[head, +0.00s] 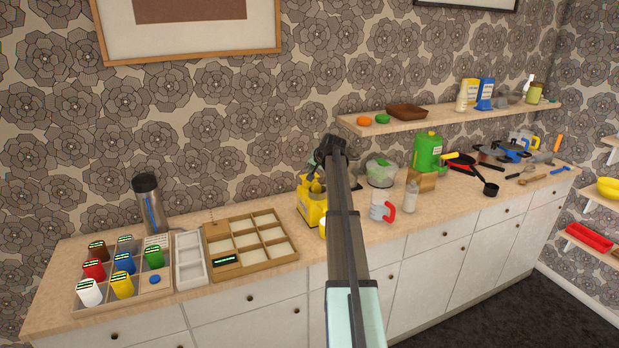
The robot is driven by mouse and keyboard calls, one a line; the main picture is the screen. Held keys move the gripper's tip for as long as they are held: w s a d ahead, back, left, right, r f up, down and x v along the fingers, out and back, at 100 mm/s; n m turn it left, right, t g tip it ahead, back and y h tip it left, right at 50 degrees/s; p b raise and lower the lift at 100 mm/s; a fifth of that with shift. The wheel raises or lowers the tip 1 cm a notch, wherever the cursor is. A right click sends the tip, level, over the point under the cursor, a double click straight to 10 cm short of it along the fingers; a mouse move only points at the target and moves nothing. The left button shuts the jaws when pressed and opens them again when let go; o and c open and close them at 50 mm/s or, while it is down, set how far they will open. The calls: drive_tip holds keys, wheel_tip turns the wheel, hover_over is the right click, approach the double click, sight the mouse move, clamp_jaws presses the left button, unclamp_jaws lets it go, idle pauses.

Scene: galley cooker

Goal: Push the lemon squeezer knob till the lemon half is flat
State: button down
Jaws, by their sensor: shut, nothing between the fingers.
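The lemon squeezer (311,213) looks like the yellow device on the counter, left of my arm. A greyish-yellow part (316,188) shows at its top. My gripper (315,167) is shut and empty, pointing down just above the squeezer. I cannot tell whether it touches the knob. The knob and the lemon half are not clear at this size, and my arm covers the squeezer's right side.
A wooden compartment tray (290,257) and a tray of coloured jars (160,290) lie to the left. A steel flask (149,205) stands behind them. A red-handled mug (379,208), a white bottle (411,196) and a green container (428,152) stand to the right. A shelf (450,120) runs above.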

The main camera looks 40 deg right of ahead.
drive_tip(key=shift+f, duration=0.15)
drive_tip(key=shift+f, duration=0.3)
drive_tip(key=shift+f+b, duration=0.6)
drive_tip(key=shift+f, duration=0.1)
idle(0.9)
drive_tip(key=shift+s+a+f, duration=0.1)
drive_tip(key=shift+s+f, duration=0.1)
drive_tip(key=shift+f, duration=0.15)
idle(0.6)
drive_tip(key=shift+r, duration=0.1)
drive_tip(key=shift+w+r, duration=0.25)
drive_tip(key=shift+r, duration=0.6)
drive_tip(key=shift+r+p, duration=0.35)
